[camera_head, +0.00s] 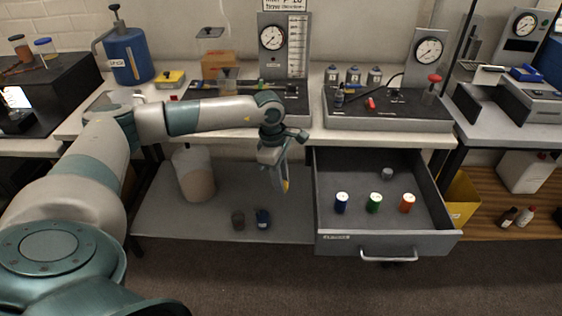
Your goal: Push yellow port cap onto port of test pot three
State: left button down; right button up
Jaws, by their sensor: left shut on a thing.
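My left gripper (281,180) hangs fingers down in front of the bench, just left of the open drawer. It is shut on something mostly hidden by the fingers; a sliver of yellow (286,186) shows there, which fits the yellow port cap. Several small grey pots with dark labels, among them a left pot (331,76), a middle pot (353,75) and a right pot (374,76), stand at the back of the right bench unit. Which is test pot three, and its port, I cannot make out. My right gripper is not in view.
The open drawer (330,221) holds a blue spool (341,203), a green spool (374,203), an orange spool (407,203) and a grey piece (387,174). Gauge panels (272,60) stand on the bench. A large pale jar (194,174) stands on the lower shelf.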

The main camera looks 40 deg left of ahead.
pick_arm(q)
jog(key=s+d+f+m+g, duration=0.1)
jog(key=s+d+f+m, duration=0.1)
jog(key=s+d+m, duration=0.35)
jog(key=s+d+f+m+g, duration=0.1)
jog(key=s+d+f+m, duration=0.2)
jog(key=s+m, duration=0.55)
jog(key=s+d+m+y, duration=0.1)
jog(key=s+d+m, duration=0.1)
jog(key=d+m, duration=0.5)
jog(key=d, duration=0.2)
jog(key=shift+d+f+y, duration=0.15)
jog(key=shift+d+y, duration=0.15)
jog(key=shift+d, duration=0.05)
jog(key=shift+d, duration=0.1)
